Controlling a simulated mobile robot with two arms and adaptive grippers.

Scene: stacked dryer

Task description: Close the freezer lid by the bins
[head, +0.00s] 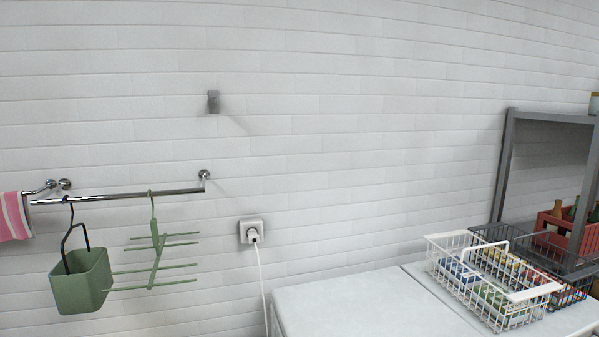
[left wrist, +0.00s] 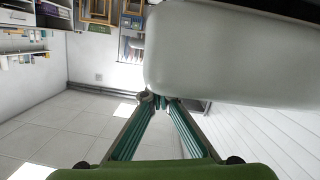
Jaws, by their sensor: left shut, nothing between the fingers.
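The white freezer top (head: 370,305) shows at the bottom of the head view, with a seam between its left part and the part under the bins. A white wire basket (head: 488,290) of packets stands on the right part. The top looks flat there; its front is cut off, so I cannot tell whether the lid is fully down. In the left wrist view, my left gripper (left wrist: 158,100) is shut and empty, its fingertips close beside a large white rounded body (left wrist: 235,60), perhaps the freezer lid. Contact is unclear. My right gripper is in neither view.
A grey rack (head: 502,165) with a red crate (head: 565,238) stands at the right. A wall rail (head: 120,196) holds a green bin (head: 80,282) and a green hanger (head: 154,265). A plugged-in cable (head: 262,275) hangs left of the freezer. Tiled floor (left wrist: 60,145) is clear.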

